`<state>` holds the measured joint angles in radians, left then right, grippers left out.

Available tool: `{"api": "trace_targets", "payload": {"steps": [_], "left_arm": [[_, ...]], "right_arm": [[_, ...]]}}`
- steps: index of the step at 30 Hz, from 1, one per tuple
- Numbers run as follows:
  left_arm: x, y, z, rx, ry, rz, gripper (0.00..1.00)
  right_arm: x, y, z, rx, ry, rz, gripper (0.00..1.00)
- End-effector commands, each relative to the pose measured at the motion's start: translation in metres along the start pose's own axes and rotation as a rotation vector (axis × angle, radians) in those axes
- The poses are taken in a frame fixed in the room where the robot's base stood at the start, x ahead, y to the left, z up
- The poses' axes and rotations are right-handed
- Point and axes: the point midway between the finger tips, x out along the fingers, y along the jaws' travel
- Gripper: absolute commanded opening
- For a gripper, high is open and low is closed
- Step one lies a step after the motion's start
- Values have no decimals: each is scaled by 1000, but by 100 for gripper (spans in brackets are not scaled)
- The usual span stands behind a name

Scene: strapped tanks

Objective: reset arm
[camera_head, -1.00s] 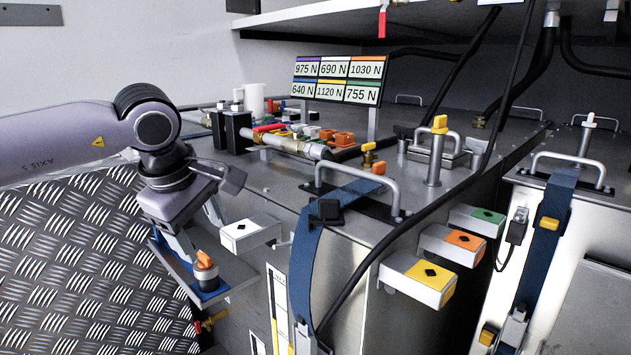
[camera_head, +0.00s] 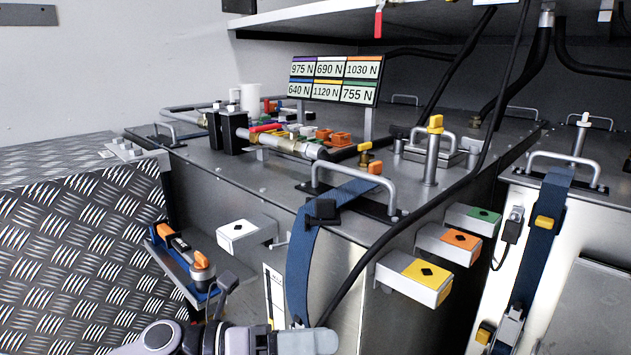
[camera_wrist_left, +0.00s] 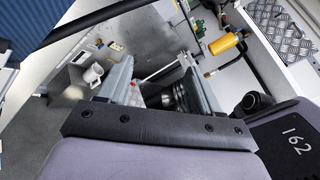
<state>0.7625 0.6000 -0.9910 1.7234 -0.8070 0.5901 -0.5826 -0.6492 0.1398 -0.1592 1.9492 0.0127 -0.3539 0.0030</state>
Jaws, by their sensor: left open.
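My left gripper (camera_head: 290,341) lies low at the bottom edge of the head view, in front of the tank's front face and below the small side shelf. It points to the right, and its lower part is cut off by the frame. In the left wrist view the two grey fingers of the left gripper (camera_wrist_left: 160,85) stand apart, with nothing held between them. A dark round metal part shows in the gap; I cannot tell how far beyond it is. My right gripper is in neither view.
A blue tray (camera_head: 183,266) with orange-topped tools sits left of the gripper. A white-topped block (camera_head: 245,232) juts out above it. A blue strap (camera_head: 303,255) runs down the tank, beside a black cable. Yellow (camera_head: 418,280) and orange (camera_head: 450,243) blocks jut out at right.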

Motion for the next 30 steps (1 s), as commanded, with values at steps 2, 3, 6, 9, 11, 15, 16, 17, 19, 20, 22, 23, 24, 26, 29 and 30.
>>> {"api": "trace_targets", "payload": {"steps": [2, 3, 6, 9, 11, 15, 16, 17, 19, 20, 22, 23, 24, 26, 29, 30], "left_arm": [[-9, 10, -4, -158, -110, 6, 65], [-14, 15, -5, -233, -164, 11, 65], [-31, 31, -10, -420, -299, 29, 65], [-52, 50, -19, -609, -431, 54, 65], [-66, 63, -27, -721, -511, 71, 65], [-104, 92, -54, -978, -697, 123, 65], [-113, 98, -62, -1031, -737, 137, 65], [-122, 104, -69, -1086, -777, 150, 65], [-144, 116, -90, -1208, -870, 183, 65], [-153, 121, -99, -1260, -911, 199, 65], [-176, 131, -124, -1379, -1007, 237, 65], [-186, 135, -135, -1428, -1048, 254, 65], [-199, 139, -150, -1493, -1103, 278, 65], [-219, 143, -174, -1586, -1185, 314, 65], [-250, 145, -212, -1721, -1313, 376, 65], [-261, 145, -227, -1769, -1361, 399, 65]], "right_arm": [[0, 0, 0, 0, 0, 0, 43], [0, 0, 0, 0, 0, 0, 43], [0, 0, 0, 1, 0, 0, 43], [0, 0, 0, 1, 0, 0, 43], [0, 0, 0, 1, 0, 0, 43], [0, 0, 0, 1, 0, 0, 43], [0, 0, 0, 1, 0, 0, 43], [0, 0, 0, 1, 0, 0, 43], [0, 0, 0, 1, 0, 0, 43], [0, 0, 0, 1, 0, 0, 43], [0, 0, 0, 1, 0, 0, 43], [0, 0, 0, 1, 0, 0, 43], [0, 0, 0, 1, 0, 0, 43], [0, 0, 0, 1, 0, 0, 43], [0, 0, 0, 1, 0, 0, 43], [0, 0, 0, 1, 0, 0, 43]]}}
